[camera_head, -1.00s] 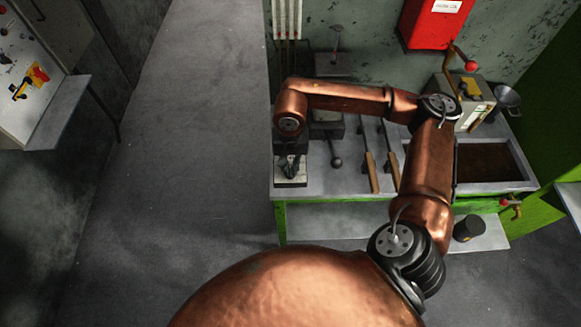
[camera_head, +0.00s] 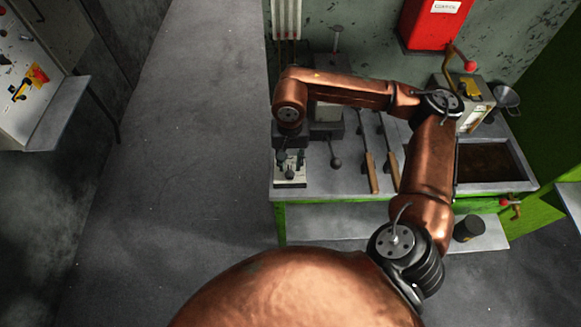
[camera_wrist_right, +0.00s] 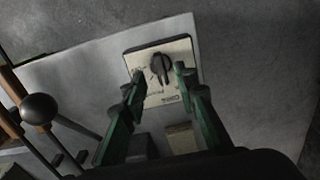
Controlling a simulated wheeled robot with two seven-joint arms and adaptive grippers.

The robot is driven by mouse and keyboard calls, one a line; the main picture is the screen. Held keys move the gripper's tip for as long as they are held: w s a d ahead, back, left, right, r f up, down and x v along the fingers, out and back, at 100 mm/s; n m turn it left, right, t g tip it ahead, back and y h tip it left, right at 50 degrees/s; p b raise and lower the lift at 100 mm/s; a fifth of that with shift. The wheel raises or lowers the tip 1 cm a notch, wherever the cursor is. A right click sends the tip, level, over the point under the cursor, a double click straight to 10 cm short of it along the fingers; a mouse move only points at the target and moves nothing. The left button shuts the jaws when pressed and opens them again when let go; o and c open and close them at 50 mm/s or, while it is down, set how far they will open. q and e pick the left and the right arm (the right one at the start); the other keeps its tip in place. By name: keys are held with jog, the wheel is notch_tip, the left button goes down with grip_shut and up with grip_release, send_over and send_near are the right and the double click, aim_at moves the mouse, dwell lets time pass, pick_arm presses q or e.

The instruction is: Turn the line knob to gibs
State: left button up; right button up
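The line knob (camera_wrist_right: 160,68) is a dark pointer knob on a pale plate (camera_wrist_right: 183,48) with small lettering, too blurred to read. In the head view the pale plate (camera_head: 290,184) sits at the left front of the bench, with the dark knob (camera_head: 289,174) on it. My right gripper (camera_head: 290,158) is over the plate. In the right wrist view its green fingers (camera_wrist_right: 159,74) are open, one on each side of the knob, with visible gaps. Whether the tips are level with the knob or above it I cannot tell. My left gripper is not in view.
A ball-ended lever (camera_head: 336,163) stands right of the plate, and shows large in the right wrist view (camera_wrist_right: 40,108). Two wooden-handled tools (camera_head: 371,173) lie further right. A red box (camera_head: 432,25) hangs on the wall. A control panel (camera_head: 25,90) is far left.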

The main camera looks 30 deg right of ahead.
aim_at(290, 171)
notch_tip(290, 171, up, 8)
jog(key=shift+r, duration=0.25)
dwell(0.5)
